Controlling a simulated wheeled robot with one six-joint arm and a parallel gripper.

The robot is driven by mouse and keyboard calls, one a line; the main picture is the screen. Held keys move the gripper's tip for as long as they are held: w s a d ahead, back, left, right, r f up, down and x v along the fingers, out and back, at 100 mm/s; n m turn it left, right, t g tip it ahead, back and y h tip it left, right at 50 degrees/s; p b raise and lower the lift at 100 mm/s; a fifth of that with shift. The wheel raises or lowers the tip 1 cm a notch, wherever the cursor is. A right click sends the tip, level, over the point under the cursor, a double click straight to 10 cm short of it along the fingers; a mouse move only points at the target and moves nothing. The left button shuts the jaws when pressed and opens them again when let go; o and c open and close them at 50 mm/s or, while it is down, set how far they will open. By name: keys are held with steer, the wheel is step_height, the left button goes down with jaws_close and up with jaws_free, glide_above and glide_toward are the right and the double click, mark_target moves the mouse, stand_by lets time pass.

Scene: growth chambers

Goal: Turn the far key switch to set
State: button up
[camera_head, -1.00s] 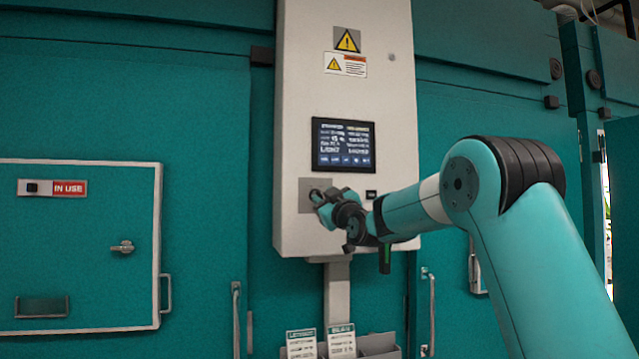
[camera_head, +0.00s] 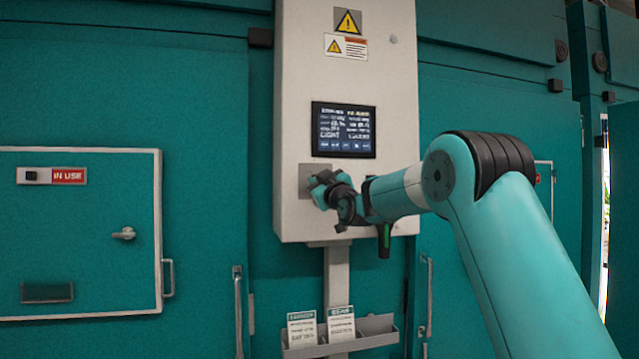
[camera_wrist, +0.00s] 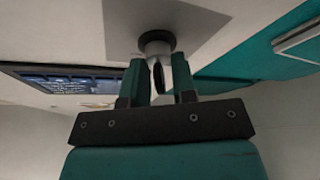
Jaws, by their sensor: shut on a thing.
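The key switch (camera_wrist: 157,42) shows in the wrist view as a round dark collar with a pale barrel on a grey square plate (camera_wrist: 120,25). My gripper (camera_wrist: 157,75) is shut on the key of this switch, one finger on each side. In the head view my gripper (camera_head: 322,190) is at the grey plate (camera_head: 307,172) on the lower left of the white control box (camera_head: 395,100). The gripper hides the switch there, and I cannot read its set mark or the key's exact angle.
A lit screen (camera_head: 343,130) sits just above the gripper. A leaflet rack (camera_head: 375,338) hangs below the box. At left is a small door (camera_head: 90,255) with an IN USE sign (camera_head: 68,176) and a latch. Teal chamber walls surround the box.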

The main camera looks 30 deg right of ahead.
steer(key=shift+f+m+b, duration=0.1)
steer(key=shift+m+b, duration=0.3)
steer(key=shift+b, duration=0.05)
steer(key=shift+a+f+m+h+b, duration=0.1)
steer(key=shift+m+h+b, duration=0.5)
steer(key=shift+m+b, duration=0.25)
steer(key=m+h+b, duration=0.1)
steer(key=m, duration=0.1)
steer(key=m+h+b, duration=0.1)
steer(key=m+b, duration=0.1)
steer(key=m, duration=0.1)
steer(key=shift+h, duration=0.4)
steer(key=m+h+b, duration=0.1)
steer(key=m, duration=0.1)
steer(key=m+g+h+b, duration=0.1)
steer(key=m+b, duration=0.1)
steer(key=m, duration=0.1)
steer(key=shift+m+h, duration=0.25)
steer(key=shift+h, duration=0.05)
steer(key=shift+m+g+h+b, duration=0.7)
steer(key=shift+m+g+h, duration=0.15)
steer(key=shift+m, duration=1.15)
steer(key=shift+r, duration=0.2)
steer(key=o, duration=0.6)
